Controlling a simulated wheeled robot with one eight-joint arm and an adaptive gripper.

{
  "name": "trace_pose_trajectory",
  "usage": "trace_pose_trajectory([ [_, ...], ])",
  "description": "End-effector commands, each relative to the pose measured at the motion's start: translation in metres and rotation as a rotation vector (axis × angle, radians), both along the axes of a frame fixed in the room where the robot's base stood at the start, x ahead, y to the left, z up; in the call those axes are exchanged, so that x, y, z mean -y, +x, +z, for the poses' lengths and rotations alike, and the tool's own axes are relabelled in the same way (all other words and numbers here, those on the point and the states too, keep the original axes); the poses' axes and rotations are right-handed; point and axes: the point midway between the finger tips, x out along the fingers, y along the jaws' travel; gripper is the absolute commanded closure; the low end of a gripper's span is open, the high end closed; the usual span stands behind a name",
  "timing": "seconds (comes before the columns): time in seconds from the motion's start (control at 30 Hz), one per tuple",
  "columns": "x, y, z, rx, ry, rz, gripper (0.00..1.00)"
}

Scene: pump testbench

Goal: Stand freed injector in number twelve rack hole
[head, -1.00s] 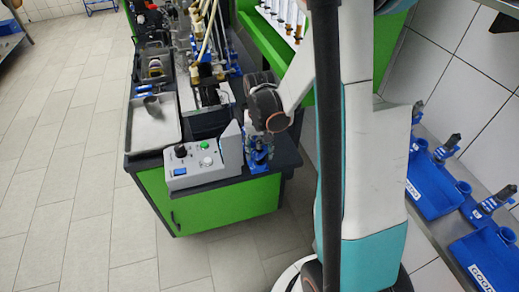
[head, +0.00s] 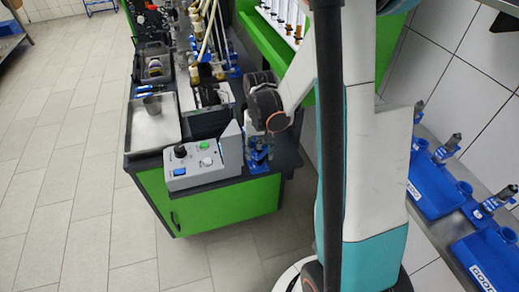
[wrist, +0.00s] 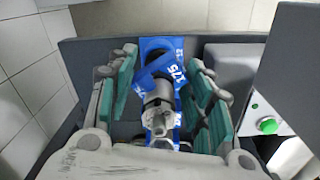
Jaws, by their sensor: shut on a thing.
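The injector (wrist: 157,102), a grey metal body with a dark upper part, is between my gripper's green-padded fingers (wrist: 160,100) in the wrist view. My gripper is shut on it. Below and behind it is a blue rack piece (wrist: 158,46) with white markings, partly hidden by the injector; I cannot read the hole numbers surely. In the head view my gripper (head: 256,140) points down over the blue rack (head: 258,160) at the bench's front right corner. The injector's lower end is hidden, so I cannot tell whether it is seated in a hole.
A grey control box (head: 203,165) with a green button stands left of the rack. A metal tray (head: 152,130) with a cup lies further left on the bench. Blue bins (head: 435,190) with injectors stand on a shelf at right.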

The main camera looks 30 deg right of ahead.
Motion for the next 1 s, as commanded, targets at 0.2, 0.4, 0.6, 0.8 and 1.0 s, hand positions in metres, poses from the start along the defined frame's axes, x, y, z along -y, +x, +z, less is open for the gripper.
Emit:
trace_pose_trajectory([
  [0.2,0.0,0.0,-0.003,0.0,0.0,0.0,0.91],
  [0.4,0.0,0.0,-0.007,0.0,0.0,0.0,0.91],
  [0.6,0.0,0.0,-0.01,0.0,0.0,0.0,0.91],
  [0.8,0.0,0.0,-0.012,0.0,0.0,0.0,0.45],
  [1.0,0.0,0.0,-0.012,0.0,0.0,0.0,0.45],
])
